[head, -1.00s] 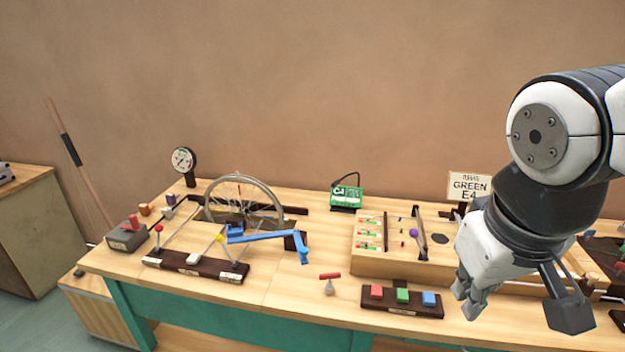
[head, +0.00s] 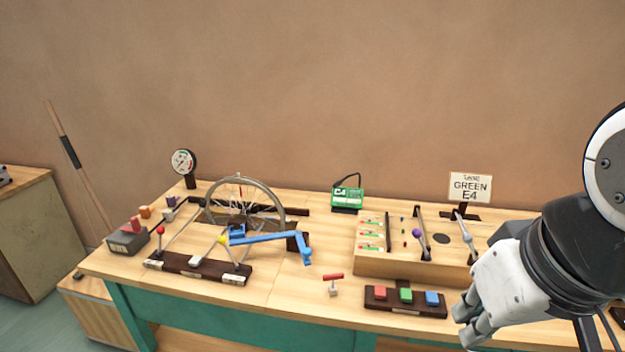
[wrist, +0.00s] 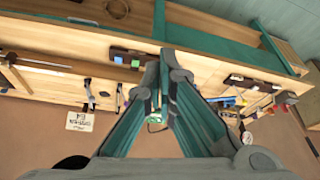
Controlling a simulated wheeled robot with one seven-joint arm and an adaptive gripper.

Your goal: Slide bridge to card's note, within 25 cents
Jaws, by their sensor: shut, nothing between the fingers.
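The card (head: 470,188) reads "GREEN E4" and stands on a dark foot behind a wooden box (head: 385,263). The box top has coloured label strips, dark bars and a dark round hole. A purple-knobbed piece (head: 417,237) leans near one bar; which part is the bridge I cannot tell. A green display unit (head: 347,196) at the back appears to read C4. My gripper (head: 464,322) is shut and empty, in front of the box's right part, right of the button block. In the wrist view my fingers (wrist: 166,60) meet near the block.
A dark block (head: 405,311) with red, green and blue buttons sits at the front edge. A small red-topped handle (head: 333,284) stands left of it. A bicycle wheel (head: 243,207) with a blue lever (head: 270,238) and a gauge (head: 183,162) occupy the left.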

